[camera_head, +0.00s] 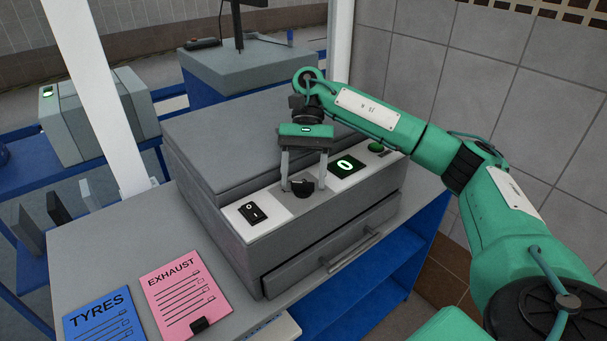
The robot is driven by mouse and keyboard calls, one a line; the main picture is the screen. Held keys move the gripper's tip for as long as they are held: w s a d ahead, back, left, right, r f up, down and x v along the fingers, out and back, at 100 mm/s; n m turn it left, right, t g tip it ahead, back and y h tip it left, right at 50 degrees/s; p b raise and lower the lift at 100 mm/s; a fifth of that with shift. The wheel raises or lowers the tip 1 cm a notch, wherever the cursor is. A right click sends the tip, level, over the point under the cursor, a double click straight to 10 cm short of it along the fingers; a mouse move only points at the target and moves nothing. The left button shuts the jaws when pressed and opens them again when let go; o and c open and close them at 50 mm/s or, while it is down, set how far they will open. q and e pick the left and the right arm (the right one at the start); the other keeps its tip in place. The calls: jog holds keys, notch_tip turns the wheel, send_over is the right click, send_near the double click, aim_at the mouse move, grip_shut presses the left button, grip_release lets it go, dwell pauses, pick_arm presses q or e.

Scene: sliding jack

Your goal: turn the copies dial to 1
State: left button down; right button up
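The copies dial (303,187) is a small black knob on the pale front panel of a grey copier (225,150). A small dark display (346,166) right of the dial shows a green digit that looks like 0. My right gripper (304,182) reaches in from the right and points down at the dial. Its two grey fingers are apart, one on each side of the knob, and gaps seem to show beside it. Whether a fingertip touches the knob or panel is hard to tell. My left gripper is not in view.
A black rocker switch (252,212) sits at the panel's left and a green button (376,147) at its right. A drawer with a handle (350,250) is below.

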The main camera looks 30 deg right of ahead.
jog(key=shift+o, duration=0.3)
jog(key=shift+d, duration=0.1)
jog(key=shift+w+d+r, duration=0.25)
jog(key=shift+w+r, duration=0.15)
jog(key=shift+r, duration=0.1)
jog(key=shift+p+v, duration=1.9)
jog(key=shift+v, duration=4.25)
